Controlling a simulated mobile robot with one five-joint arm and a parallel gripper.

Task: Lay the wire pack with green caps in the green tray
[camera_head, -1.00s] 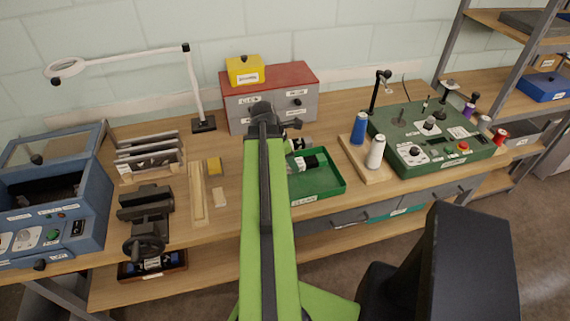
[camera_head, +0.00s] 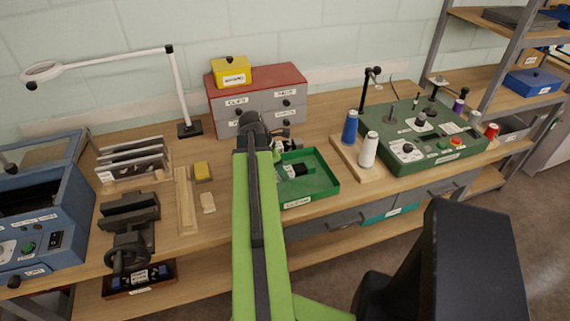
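The green tray (camera_head: 323,191) stands on the bench just right of my raised green arm. A dark piece with a pale end (camera_head: 299,170) shows at the tray's left side, partly behind my arm. I cannot tell whether it is the wire pack or part of my gripper, and no green caps can be made out. My gripper (camera_head: 283,142) is mostly hidden behind the end of my arm, near the tray's back left corner. Its fingers cannot be made out, nor whether they hold anything.
A grey drawer cabinet with a red top (camera_head: 257,92) stands behind the tray. A wooden board with blue and white spools (camera_head: 372,176) and a green machine (camera_head: 425,142) stand to its right. A vise (camera_head: 130,222) and wooden strip (camera_head: 185,203) are to the left.

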